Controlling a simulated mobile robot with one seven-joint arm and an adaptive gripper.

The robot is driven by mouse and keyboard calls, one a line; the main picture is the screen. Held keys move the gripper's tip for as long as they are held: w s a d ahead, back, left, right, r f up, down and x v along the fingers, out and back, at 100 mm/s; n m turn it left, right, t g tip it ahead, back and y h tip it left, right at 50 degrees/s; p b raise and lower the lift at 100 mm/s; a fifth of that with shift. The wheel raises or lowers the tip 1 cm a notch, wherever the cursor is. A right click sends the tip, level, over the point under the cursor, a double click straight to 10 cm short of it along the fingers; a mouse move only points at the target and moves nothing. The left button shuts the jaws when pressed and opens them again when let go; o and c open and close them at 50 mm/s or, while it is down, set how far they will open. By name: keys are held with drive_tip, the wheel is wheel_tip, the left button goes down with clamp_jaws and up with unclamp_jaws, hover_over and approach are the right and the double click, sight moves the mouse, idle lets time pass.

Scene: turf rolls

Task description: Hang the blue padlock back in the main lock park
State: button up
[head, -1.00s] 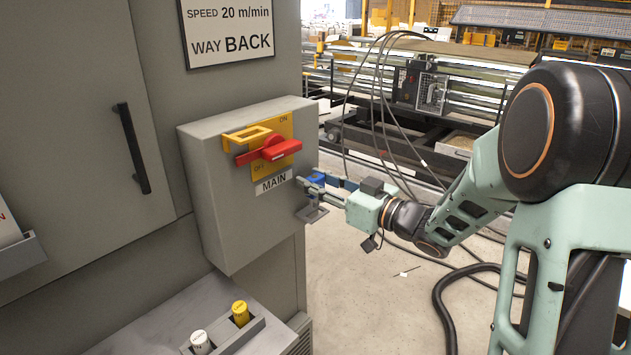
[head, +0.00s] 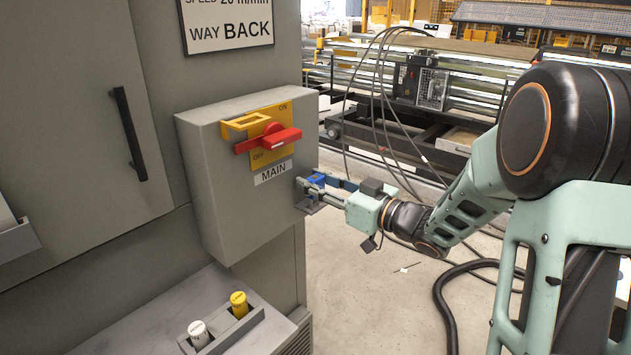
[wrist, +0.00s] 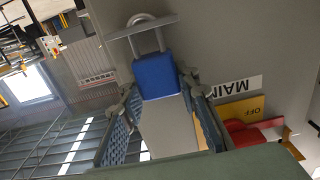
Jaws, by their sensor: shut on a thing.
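The blue padlock (wrist: 155,76) is between the fingers of my gripper (wrist: 160,100) in the wrist view; the fingers are shut on its body. Its grey shackle (wrist: 141,19) reaches past a thin grey bar of the main lock park (wrist: 128,31). The shackle seems to pass through or behind the bar; I cannot tell which. In the head view the padlock (head: 317,180) and my gripper (head: 322,189) are small, at the right side of the grey MAIN switch box (head: 225,165), by the park's small bracket (head: 309,207).
The box carries a red rotary handle (head: 268,140) on a yellow plate, with a yellow bracket beside it. Cables hang behind my arm.

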drive_tip(key=shift+f+b, duration=0.85)
drive_tip(key=shift+f, duration=0.35)
drive_tip(key=o, duration=1.3)
drive_tip(key=v, duration=1.2)
